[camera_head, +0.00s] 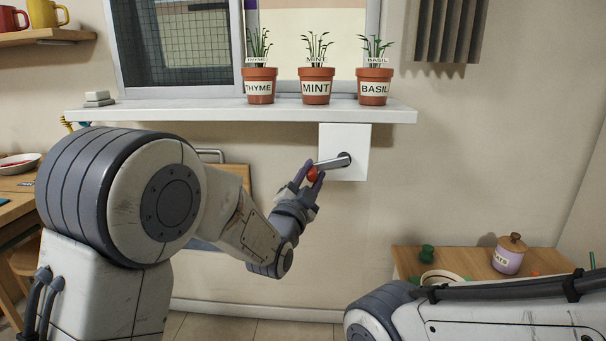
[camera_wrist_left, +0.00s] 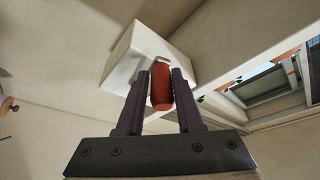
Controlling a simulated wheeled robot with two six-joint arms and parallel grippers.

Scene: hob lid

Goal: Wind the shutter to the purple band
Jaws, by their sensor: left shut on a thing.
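A white crank box (camera_head: 334,132) is fixed to the wall under the window sill. A grey crank arm (camera_head: 334,162) comes out of it and points left and slightly down, with a red knob (camera_head: 312,175) at its end. My left gripper (camera_head: 309,176) is shut on the red knob. In the left wrist view the knob (camera_wrist_left: 161,88) sits between the two dark fingers, with the white box (camera_wrist_left: 150,50) behind. A purple strip (camera_head: 251,5) shows at the window's top, beside the pale shutter area (camera_head: 290,35); the shutter's edge is hard to tell. My right gripper is out of view.
Pots of thyme (camera_head: 260,86), mint (camera_head: 316,86) and basil (camera_head: 374,86) stand on the sill (camera_head: 210,112) above the crank. A low wooden cabinet (camera_head: 440,258) with a lidded jar (camera_head: 508,255) is at right. Bare wall surrounds the box.

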